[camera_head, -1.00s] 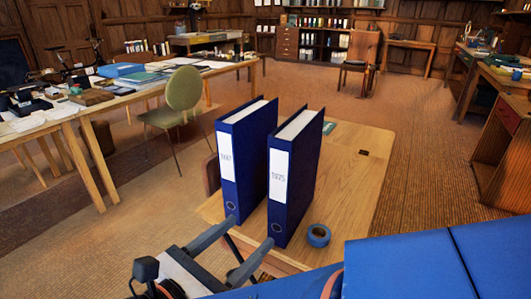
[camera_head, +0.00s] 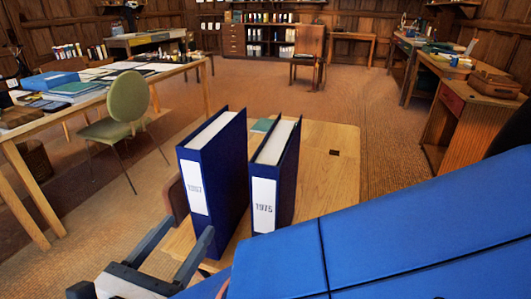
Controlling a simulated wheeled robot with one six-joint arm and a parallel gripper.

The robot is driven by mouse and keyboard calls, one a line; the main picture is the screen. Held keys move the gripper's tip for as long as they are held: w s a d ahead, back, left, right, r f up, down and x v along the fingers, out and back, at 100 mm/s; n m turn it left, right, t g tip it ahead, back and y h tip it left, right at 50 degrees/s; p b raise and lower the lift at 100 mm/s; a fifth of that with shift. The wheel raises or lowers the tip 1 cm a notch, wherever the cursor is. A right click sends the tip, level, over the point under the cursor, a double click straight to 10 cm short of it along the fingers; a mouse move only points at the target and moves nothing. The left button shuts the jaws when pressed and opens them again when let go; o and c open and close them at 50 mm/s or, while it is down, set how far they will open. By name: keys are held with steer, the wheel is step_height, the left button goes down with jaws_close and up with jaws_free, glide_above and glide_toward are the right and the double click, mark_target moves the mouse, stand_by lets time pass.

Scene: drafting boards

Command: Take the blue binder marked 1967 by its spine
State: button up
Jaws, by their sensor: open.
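The blue binder whose spine label seems to read 1967 (camera_head: 196,188) stands upright on the light wood table (camera_head: 335,190), its white label facing me. A second blue binder marked 1975 (camera_head: 264,203) stands just to its right, with a narrow gap between them. My gripper (camera_head: 188,228) is open and empty at the lower left. Its right finger overlaps the lower spine of the left binder in the picture, and its left finger lies left of that binder. I cannot tell whether either finger touches it.
A green chair (camera_head: 127,110) stands beside a long cluttered desk (camera_head: 100,90) on the left. A small green item (camera_head: 262,125) lies behind the binders. Bare tabletop lies right of the binders. A wooden chair (camera_head: 307,55) stands far back on open carpet.

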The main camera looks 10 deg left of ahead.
mark_target(198, 214)
steer(key=w, duration=0.6)
steer(key=shift+w+d, duration=0.15)
steer(key=shift+d, duration=0.05)
steer(key=shift+w+d, duration=0.2)
steer(key=shift+w, duration=1.1)
steer(key=shift+w+d, duration=0.15)
steer(key=shift+w, duration=1.15)
steer(key=c, duration=1.4)
jaws_close()
steer(key=shift+r, duration=0.1)
